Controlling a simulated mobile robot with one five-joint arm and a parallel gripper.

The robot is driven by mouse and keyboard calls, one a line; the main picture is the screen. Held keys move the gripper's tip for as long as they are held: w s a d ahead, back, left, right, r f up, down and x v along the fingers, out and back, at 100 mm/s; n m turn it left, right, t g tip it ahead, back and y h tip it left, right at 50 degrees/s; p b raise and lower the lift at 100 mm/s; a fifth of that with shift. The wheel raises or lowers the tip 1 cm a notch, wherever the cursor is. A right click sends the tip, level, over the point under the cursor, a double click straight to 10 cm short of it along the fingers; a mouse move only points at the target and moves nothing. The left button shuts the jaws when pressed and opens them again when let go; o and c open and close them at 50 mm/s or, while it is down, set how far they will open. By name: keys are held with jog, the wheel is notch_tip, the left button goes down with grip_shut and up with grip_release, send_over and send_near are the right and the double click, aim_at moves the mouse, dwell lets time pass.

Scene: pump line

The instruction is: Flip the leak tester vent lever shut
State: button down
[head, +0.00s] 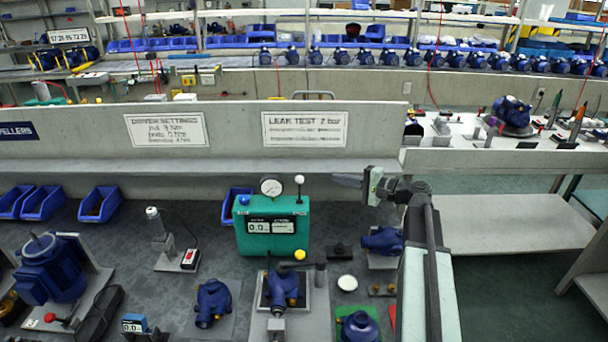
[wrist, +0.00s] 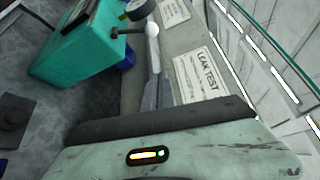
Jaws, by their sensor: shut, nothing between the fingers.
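The leak tester is a teal box (head: 272,229) at the middle of the bench, with a round gauge (head: 271,187) on top and a display on its front. Its vent lever (head: 299,181), a short dark stem with a white ball knob, stands upright at the top right corner. In the wrist view the tester (wrist: 82,52) is at upper left and the white knob (wrist: 152,29) lies just beyond my fingertips. My gripper (head: 337,180) is shut and empty, right of the knob at about its height, pointing left. A gap shows between them.
A grey partition with a leak test sign (head: 304,129) stands behind the tester. A black lever with a yellow knob (head: 299,254) is low in front of it. Blue pumps (head: 382,240) and fixtures crowd the bench nearby; blue bins (head: 99,204) stand left.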

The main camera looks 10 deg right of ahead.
aim_at(300, 187)
jog(key=w+a, duration=0.1)
jog(key=a, duration=0.2)
jog(key=w+a, duration=0.1)
jog(key=a, duration=0.2)
jog(key=w+a, duration=0.1)
jog(key=a, duration=0.2)
jog(key=shift+w+a+f, duration=0.1)
jog(key=shift+w+a, duration=0.15)
jog(key=shift+w, duration=0.05)
jog(key=shift+s+a, duration=0.15)
